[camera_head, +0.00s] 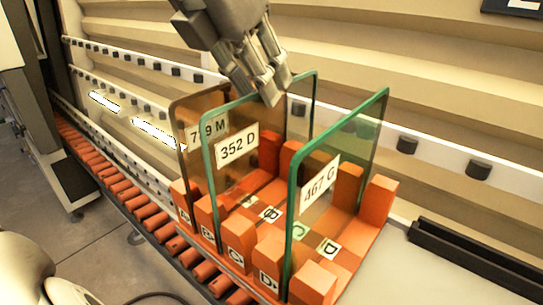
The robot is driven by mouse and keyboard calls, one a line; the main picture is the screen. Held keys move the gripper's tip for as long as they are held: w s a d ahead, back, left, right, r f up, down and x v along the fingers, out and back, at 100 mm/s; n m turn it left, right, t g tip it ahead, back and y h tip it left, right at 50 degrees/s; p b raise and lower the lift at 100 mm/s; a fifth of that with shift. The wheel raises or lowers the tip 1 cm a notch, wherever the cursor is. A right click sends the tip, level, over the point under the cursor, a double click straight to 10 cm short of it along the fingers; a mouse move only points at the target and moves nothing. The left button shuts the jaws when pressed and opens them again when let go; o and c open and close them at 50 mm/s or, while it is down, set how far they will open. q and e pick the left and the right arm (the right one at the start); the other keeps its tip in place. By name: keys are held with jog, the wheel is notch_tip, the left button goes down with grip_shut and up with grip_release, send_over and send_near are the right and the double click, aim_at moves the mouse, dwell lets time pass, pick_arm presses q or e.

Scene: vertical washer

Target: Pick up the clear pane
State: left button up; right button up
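Three upright panes stand in slots of an orange rack (349,258). The left pane is brown-tinted (190,152), labelled "M". The middle pane (226,180) has a green edge, looks see-through, and is labelled "352 D". The right pane (350,150), also green-edged and see-through, is labelled "467 G". I cannot tell for certain which of these two is the clear pane. My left gripper (269,88) comes down from the top onto the middle pane's upper edge. Its fingers are close together there; whether they grip the edge is unclear. My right gripper is not in view.
The rack's slots carry letter labels. A conveyor with orange rollers (118,187) runs along the left. White rails with black wheels (478,168) pass behind the panes. A black bar (475,258) lies at the right. Grey floor (110,245) is open at lower left.

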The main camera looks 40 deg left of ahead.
pick_arm(q)
jog(key=p+x, duration=0.2)
jog(key=x, duration=0.5)
jog(key=shift+d, duration=0.25)
grip_shut()
jog(key=shift+r, duration=0.1)
